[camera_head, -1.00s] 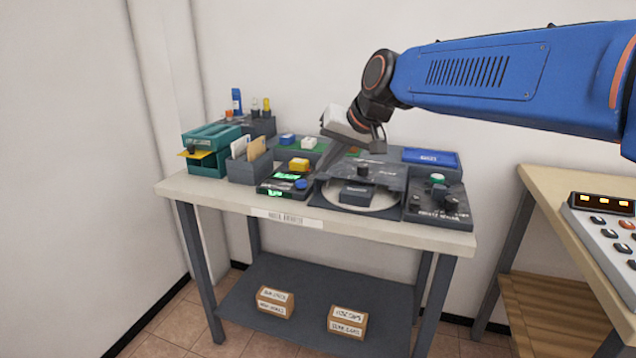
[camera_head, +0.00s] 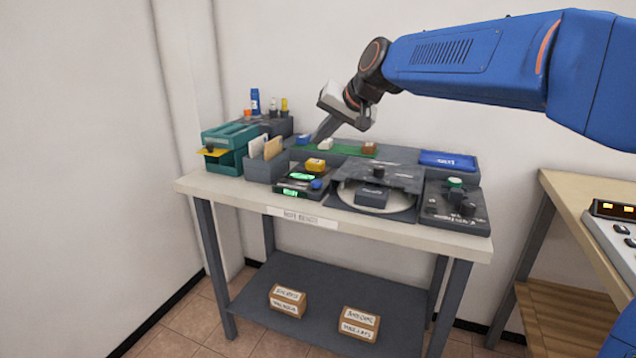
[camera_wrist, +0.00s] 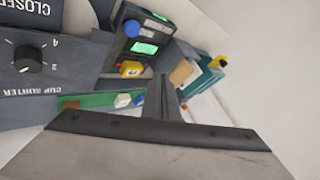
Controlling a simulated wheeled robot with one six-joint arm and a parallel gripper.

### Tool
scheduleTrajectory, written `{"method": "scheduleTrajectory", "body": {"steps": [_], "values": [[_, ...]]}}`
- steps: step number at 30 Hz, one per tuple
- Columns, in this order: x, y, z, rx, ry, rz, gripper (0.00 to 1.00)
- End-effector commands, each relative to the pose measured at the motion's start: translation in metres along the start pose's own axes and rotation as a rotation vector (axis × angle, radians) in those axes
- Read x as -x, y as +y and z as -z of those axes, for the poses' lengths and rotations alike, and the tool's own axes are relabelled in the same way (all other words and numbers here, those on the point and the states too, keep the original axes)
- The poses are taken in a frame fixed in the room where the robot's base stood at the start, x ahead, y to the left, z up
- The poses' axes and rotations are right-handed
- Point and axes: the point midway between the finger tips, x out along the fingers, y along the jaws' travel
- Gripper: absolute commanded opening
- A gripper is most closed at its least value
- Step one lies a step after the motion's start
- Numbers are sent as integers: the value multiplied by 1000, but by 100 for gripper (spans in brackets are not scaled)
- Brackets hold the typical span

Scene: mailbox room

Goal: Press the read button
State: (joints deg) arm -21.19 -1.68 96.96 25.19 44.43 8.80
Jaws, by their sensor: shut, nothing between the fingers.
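A dark device (camera_head: 318,194) with green lit displays stands on the front of the bench, left of centre. A round blue button (camera_head: 316,184) is on its right side; the button also shows in the wrist view (camera_wrist: 131,28). No readable "read" label shows on it. A yellow block (camera_head: 316,164) sits at the back of the device, and is also in the wrist view (camera_wrist: 131,68). My gripper (camera_head: 320,136) is shut and empty, pointing down and left above the back of the bench, behind and above the device, apart from the button.
A box with envelopes (camera_head: 265,166) and a teal rack (camera_head: 228,150) stand to the left. A green strip (camera_head: 345,150) with small coloured blocks lies behind. A round plate unit (camera_head: 372,197) and a knob panel (camera_head: 456,206) stand to the right. Air above the bench front is clear.

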Motion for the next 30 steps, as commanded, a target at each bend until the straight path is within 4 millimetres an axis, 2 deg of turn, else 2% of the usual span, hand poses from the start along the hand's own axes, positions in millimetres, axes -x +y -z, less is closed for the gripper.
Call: {"method": "scheduleTrajectory", "body": {"steps": [5,21,30], "values": [[-6,5,-5,0,-2,0,0],[-49,36,-36,-1,-1,0,0],[-60,44,-44,0,0,0,0]]}}
